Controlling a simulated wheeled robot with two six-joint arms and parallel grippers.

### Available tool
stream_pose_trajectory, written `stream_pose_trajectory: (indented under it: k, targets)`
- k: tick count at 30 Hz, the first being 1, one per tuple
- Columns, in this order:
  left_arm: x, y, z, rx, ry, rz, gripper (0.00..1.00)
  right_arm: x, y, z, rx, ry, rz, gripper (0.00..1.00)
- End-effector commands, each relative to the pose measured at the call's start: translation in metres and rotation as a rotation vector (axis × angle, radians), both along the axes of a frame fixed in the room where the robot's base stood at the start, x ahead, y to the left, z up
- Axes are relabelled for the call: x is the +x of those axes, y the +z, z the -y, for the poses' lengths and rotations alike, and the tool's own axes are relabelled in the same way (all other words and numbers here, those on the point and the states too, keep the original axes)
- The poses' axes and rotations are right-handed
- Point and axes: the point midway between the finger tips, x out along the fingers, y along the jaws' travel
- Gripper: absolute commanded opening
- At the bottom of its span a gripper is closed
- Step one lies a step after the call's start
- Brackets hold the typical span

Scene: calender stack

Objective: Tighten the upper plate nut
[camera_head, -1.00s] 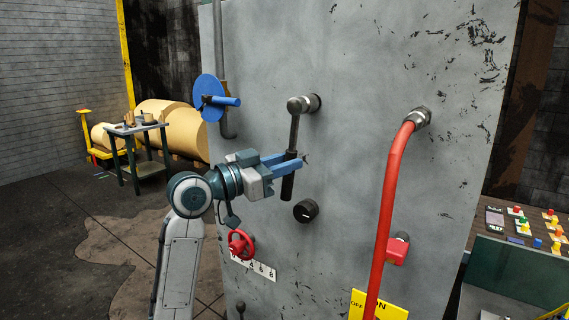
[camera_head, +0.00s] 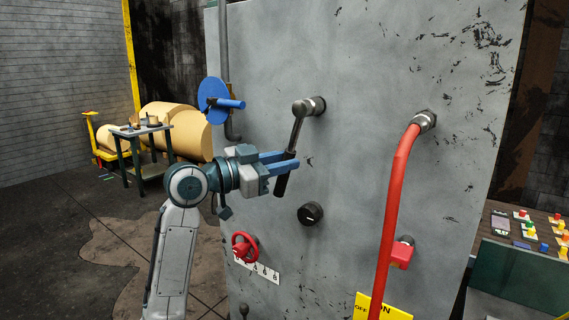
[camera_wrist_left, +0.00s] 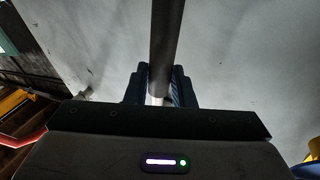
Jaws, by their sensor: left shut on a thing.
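The upper plate nut (camera_head: 319,105) sits on the grey plate (camera_head: 370,80), partly hidden by the round head of a wrench (camera_head: 297,130). The wrench hangs from the nut, its dark grip end tilted down and to the left. My left gripper (camera_head: 289,163) comes in from the left, its blue fingers shut on the lower part of the wrench handle. In the left wrist view the handle (camera_wrist_left: 166,45) runs up from between the two fingers (camera_wrist_left: 157,88). My right gripper is not in view.
A black knob (camera_head: 311,213) is just below the wrench. A red handwheel (camera_head: 243,246) is lower left, a blue disc with a handle (camera_head: 214,98) upper left. A long red lever (camera_head: 394,200) stands to the right. A small table (camera_head: 142,129) is behind left.

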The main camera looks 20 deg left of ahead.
Motion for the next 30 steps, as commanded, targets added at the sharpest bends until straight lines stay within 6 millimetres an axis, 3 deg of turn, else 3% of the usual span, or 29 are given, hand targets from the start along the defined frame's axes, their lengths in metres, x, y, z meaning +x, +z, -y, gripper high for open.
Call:
stream_pose_trajectory:
  k: [30]
  targets:
    - [0.0033, 0.0047, -0.0093, 0.086, 0.001, 0.033, 0.00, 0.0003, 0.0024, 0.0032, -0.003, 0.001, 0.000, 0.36]
